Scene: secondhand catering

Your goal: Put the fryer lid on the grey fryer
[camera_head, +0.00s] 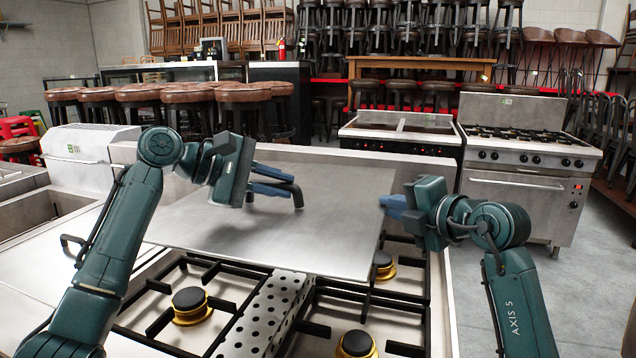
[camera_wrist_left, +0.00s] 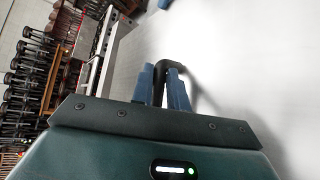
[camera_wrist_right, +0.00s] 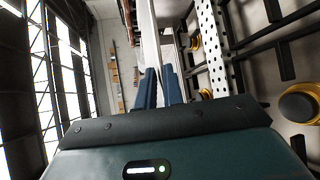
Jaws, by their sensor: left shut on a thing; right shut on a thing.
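The fryer lid (camera_head: 330,225) is a flat, shiny metal sheet with a black handle (camera_head: 297,192) on top. It is held above the gas burners, slightly tilted. My left gripper (camera_head: 278,186) is shut on the handle, which also shows between its blue fingers in the left wrist view (camera_wrist_left: 172,66). My right gripper (camera_head: 388,203) is shut on the lid's right edge; the right wrist view shows the lid edge-on (camera_wrist_right: 148,38) between the fingers. At far left is an open metal basin (camera_head: 36,213), possibly the grey fryer; I cannot tell for certain.
Burner grates (camera_head: 192,300) and a perforated strip (camera_head: 270,312) lie below the lid. A pale closed appliance (camera_head: 85,150) stands at left. Brown stools (camera_head: 190,95) are behind. An oven range (camera_head: 525,165) stands right, with clear floor (camera_head: 590,270) before it.

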